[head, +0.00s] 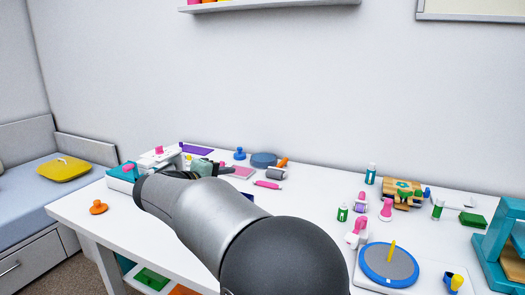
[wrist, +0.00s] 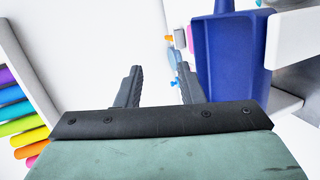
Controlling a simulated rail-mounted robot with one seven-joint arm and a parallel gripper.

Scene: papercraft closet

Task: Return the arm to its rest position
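My arm reaches from the bottom of the head view toward the left over the white table (head: 310,190). My gripper (head: 226,169) is at the left part of the table, partly hidden behind my own arm. In the wrist view my gripper (wrist: 158,84) shows two dark fingers apart, with only a pale surface seen between them. It holds nothing that I can see.
A white machine (head: 160,157) stands close to my gripper. Colourful rolls (wrist: 12,95) line the left of the wrist view. A blue round mat (head: 388,265), a wooden block (head: 402,195) and a teal frame (head: 497,240) occupy the table's right. A wall shelf (head: 270,5) hangs above.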

